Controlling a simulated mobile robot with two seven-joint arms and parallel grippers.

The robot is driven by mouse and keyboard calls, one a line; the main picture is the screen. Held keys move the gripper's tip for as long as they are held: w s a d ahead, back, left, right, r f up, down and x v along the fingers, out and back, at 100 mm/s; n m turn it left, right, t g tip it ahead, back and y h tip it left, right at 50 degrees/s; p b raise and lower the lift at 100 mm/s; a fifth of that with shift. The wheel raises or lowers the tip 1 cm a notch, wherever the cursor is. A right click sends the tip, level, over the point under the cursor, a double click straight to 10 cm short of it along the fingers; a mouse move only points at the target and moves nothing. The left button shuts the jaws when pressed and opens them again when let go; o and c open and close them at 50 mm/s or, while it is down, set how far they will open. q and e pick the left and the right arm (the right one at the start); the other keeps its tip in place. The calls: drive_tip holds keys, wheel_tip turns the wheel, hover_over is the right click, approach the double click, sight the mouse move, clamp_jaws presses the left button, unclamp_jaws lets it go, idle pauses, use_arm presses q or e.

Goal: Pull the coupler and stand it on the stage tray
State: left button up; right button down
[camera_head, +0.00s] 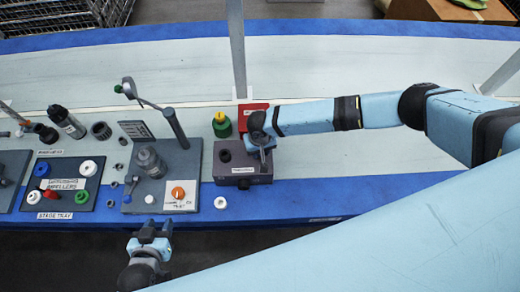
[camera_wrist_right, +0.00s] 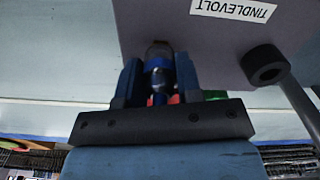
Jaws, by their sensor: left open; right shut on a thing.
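My right gripper (camera_head: 258,145) is over the purple-grey box (camera_head: 228,172) labelled TINDLEVOLT. The right wrist view shows its fingers (camera_wrist_right: 158,85) shut on a small grey cylindrical piece (camera_wrist_right: 158,52) with a blue band, against the box face; it may be the coupler, but no label shows. Its far end is hidden, so I cannot tell whether it is seated. The stage tray (camera_head: 62,206), a dark plate at the left, bears several small coloured and white parts. My left gripper (camera_head: 152,232) is open and empty in front of the table edge.
A grey pump stand (camera_head: 160,190) with an orange knob is between tray and box. A green canister (camera_head: 221,124) and a red block (camera_head: 250,110) stand behind the box. A post (camera_head: 237,50) rises behind.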

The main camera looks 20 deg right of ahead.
drive_tip(key=shift+r+p, duration=0.75)
drive_tip(key=shift+p, duration=0.25)
idle(0.4)
drive_tip(key=shift+r+p, duration=1.85)
drive_tip(key=shift+p, duration=0.25)
